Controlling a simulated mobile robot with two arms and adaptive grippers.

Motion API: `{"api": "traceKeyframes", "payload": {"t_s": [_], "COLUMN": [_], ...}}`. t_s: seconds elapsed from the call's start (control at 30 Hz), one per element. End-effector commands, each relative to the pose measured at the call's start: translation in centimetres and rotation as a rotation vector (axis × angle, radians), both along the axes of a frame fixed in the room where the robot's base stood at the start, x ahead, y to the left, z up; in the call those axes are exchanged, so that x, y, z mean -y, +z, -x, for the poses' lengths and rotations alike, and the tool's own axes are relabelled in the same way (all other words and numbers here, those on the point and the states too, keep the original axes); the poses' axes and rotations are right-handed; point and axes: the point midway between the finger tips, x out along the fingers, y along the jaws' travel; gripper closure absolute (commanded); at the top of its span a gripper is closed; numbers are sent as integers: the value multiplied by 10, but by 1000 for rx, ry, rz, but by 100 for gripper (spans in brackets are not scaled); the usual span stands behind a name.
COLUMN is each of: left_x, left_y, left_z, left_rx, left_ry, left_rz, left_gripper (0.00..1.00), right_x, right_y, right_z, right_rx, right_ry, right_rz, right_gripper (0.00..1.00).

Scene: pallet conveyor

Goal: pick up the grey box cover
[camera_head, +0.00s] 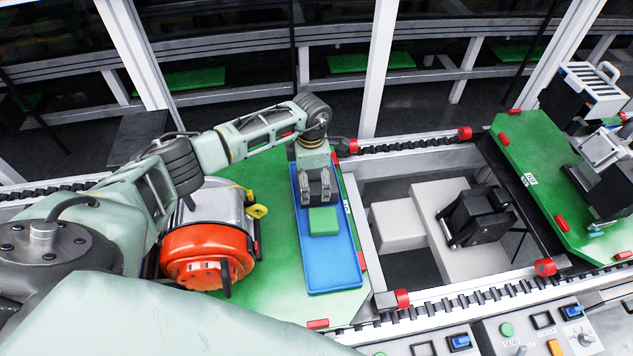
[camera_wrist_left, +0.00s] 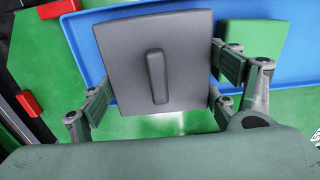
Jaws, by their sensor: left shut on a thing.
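The grey box cover (camera_wrist_left: 190,35) is a flat square plate with a raised bar handle; it shows in the left wrist view. My left gripper (camera_wrist_left: 160,85) is shut on it, with fingers at its left and right edges. In the head view the left gripper (camera_head: 316,192) points down over the far half of the blue tray (camera_head: 335,268). There the cover is hard to make out behind the fingers. A green block (camera_head: 323,221) lies in the tray, just in front of the gripper. Whether the cover touches the tray I cannot tell. My right gripper is not in view.
The tray lies on a green pallet (camera_head: 285,300), beside an orange and silver motor-like unit (camera_head: 207,252). To the right, an open gap holds white blocks and a black device (camera_head: 478,215). Another green pallet (camera_head: 525,150) with equipment is beyond. A control panel (camera_head: 530,335) lines the front.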

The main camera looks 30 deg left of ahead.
Motion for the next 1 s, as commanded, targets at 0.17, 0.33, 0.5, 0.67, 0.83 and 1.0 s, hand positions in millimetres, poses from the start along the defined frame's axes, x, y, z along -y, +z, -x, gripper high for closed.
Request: {"api": "traceKeyframes", "payload": {"t_s": [0.17, 0.33, 0.5, 0.67, 0.83, 1.0], "left_x": [0, 0, 0, -1, 15, 49], "left_y": [1, 1, 5, 20, 46, 67], "left_z": [0, 0, -1, -1, -6, -15], "left_rx": [1, 1, 3, 4, 7, 5], "left_ry": [0, 0, 0, -1, -6, -5], "left_rz": [0, 0, 0, -1, 4, 1], "left_gripper": [47, 47, 47, 47, 47, 47], "right_x": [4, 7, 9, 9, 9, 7], "right_y": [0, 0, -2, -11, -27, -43], "right_z": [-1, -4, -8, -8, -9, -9], "right_rx": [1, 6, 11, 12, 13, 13], "right_ry": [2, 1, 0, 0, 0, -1], "right_rz": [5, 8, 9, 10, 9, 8], "right_gripper": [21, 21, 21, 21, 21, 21]}}
